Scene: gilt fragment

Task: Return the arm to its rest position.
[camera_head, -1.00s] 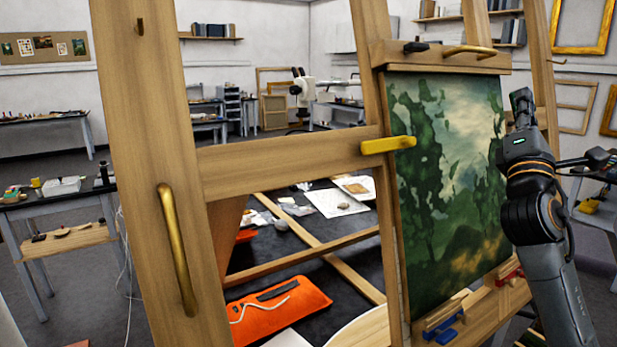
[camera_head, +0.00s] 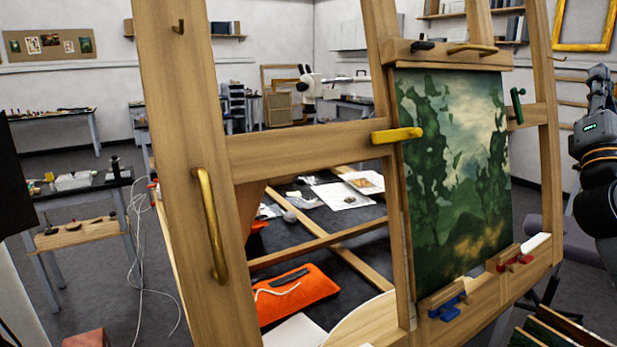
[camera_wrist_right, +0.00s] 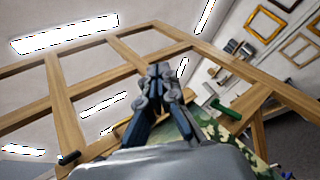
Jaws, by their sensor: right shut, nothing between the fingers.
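My right arm shows at the right edge of the head view, to the right of the easel and clear of the painting. In the right wrist view my right gripper (camera_wrist_right: 158,72) is shut and empty, with the wooden easel frame and ceiling lights behind it. My left gripper is not in view. The landscape painting (camera_head: 455,170) stands upright on the easel (camera_head: 187,150).
A yellow clamp (camera_head: 397,135) and a green clamp (camera_head: 517,105) stick out beside the painting. Blue (camera_head: 445,310) and red (camera_head: 516,259) clamps sit below it. An orange pouch (camera_head: 310,285) lies on the dark table behind. Frames lean at bottom right.

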